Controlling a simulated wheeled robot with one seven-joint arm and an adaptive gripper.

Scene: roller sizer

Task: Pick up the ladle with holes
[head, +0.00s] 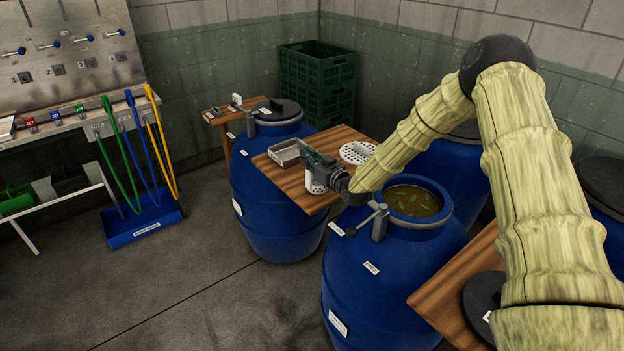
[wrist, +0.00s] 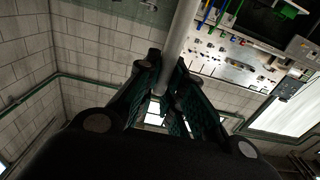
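In the head view, my gripper (head: 322,168) is low over the wooden board on the left blue barrel. A pale cup with holes, the ladle's bowl (head: 316,184), is right below it at the board's front edge. I cannot tell whether it rests on the board or hangs. In the wrist view, a grey rod, the ladle's handle (wrist: 183,32), runs from the top edge down between the fingers of my gripper (wrist: 166,78). The fingers close on it from both sides. The bowl is outside the wrist view.
A metal tray (head: 286,158) and a round white perforated piece (head: 357,152) are on the wooden board (head: 290,182). A blue barrel (head: 375,285) of greenish liquid with a clamp on its rim (head: 380,222) stands in front. Green crates (head: 318,85) stand behind.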

